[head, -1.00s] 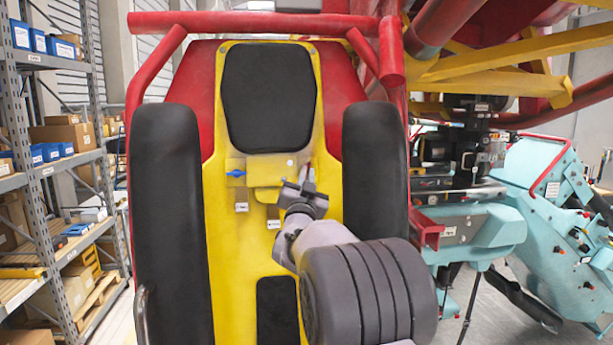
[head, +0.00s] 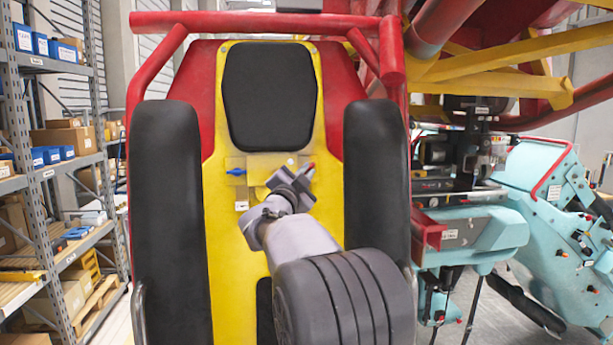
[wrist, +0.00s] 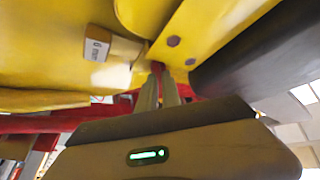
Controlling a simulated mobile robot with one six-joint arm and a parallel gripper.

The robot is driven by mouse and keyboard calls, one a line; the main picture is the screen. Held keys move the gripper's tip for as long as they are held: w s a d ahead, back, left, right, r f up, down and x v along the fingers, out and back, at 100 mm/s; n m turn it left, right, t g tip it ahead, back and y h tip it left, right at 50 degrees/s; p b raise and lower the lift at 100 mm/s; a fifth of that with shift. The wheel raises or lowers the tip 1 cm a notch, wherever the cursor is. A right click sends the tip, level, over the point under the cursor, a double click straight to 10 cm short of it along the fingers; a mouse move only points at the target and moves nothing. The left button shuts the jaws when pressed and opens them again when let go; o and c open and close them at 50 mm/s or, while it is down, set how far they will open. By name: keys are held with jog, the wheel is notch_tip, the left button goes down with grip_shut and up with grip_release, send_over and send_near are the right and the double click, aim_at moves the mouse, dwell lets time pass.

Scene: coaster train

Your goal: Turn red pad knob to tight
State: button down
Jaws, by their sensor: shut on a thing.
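The red pad knob (head: 312,165) shows as a small red tip at the right end of the yellow bracket on the seat back, below the headrest. My gripper (head: 304,174) is shut on it and covers most of it in the head view. In the wrist view the two grey fingers of my gripper (wrist: 160,84) close around the red knob (wrist: 157,66), under the yellow bracket. Only a little of the knob shows, so its turn angle cannot be read.
A blue knob (head: 236,172) sits on the left of the bracket, with a small white tag (head: 242,205) below it. Black side pads (head: 168,210) flank the yellow seat back. In the wrist view a pale label (wrist: 97,50) is on the yellow part.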

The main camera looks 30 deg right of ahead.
jog(key=m+g+p, duration=0.1)
jog(key=m+p, duration=0.2)
jog(key=m+g+y+p, duration=0.1)
jog(key=m+g+p, duration=0.1)
jog(key=m+p, duration=0.1)
jog(key=r+m+g+p, duration=0.1)
jog(key=m+g+p, duration=0.1)
jog(key=p, duration=0.3)
jog(key=shift+w+a+r+m+y, duration=0.1)
jog(key=shift+w+m+y, duration=0.05)
jog(key=shift+m+y, duration=0.25)
jog(key=shift+p, duration=0.4)
jog(key=c, duration=1.5)
grip_release()
jog(key=shift+c, duration=0.2)
jog(key=shift+w+f, duration=0.1)
jog(key=shift+f, duration=0.1)
